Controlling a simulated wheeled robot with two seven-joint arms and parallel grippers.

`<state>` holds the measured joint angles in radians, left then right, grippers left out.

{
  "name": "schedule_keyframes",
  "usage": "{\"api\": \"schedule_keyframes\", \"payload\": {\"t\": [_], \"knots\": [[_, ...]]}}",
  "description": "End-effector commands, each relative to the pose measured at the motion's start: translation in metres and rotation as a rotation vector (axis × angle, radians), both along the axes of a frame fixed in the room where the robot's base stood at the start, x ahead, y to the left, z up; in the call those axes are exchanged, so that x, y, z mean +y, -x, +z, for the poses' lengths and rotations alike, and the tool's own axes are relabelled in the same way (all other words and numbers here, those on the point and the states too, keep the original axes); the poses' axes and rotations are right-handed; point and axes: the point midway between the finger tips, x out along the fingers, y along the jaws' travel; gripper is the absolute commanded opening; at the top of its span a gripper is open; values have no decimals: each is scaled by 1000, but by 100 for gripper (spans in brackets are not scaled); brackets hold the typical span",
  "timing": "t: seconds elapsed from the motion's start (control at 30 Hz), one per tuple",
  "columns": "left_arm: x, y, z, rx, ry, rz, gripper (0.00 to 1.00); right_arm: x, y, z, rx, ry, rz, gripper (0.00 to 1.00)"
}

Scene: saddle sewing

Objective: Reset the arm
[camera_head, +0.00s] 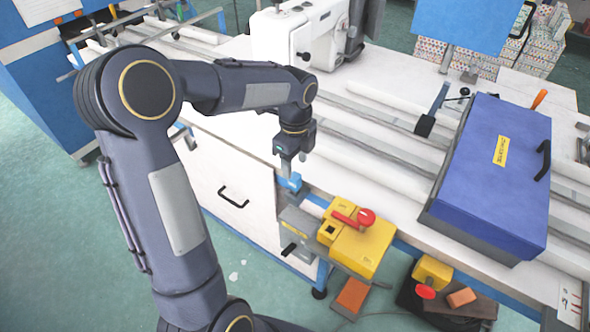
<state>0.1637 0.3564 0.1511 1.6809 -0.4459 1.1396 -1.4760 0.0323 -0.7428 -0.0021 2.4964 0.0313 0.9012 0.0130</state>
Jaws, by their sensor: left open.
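My left arm comes in from the lower left and bends over at the elbow. My left gripper (293,168) hangs pointing down over the front edge of the white workbench (350,155). Its fingers are small in the picture, open, with no object seen between them. They are just above a small blue part (290,183) at the bench edge; I cannot tell whether they touch it. My right arm and gripper are not in view.
A yellow box with a red knob (362,245) stands right of the gripper at the front edge. A blue toolbox (497,170) lies on the bench's right. A white sewing machine (300,35) stands at the back. Green floor (60,240) is open at left.

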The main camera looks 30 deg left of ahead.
Motion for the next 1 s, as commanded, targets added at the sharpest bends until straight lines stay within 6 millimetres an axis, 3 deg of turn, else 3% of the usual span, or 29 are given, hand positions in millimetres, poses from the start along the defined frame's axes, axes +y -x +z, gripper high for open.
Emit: {"api": "schedule_keyframes", "payload": {"t": [0.47, 0.57, 0.67, 0.8, 1.0], "knots": [[0, 1, 3, -1, 0, 4, 51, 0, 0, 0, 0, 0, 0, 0], [-1, 9, 11, -17, 8, 62, 51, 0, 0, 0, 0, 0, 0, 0], [-4, 32, 30, -59, 40, 226, 51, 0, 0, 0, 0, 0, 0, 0], [-15, 86, 57, -128, 143, 607, 51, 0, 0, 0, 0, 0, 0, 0], [-40, 163, 69, -161, 381, 1192, 51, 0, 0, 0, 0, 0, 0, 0]]}}
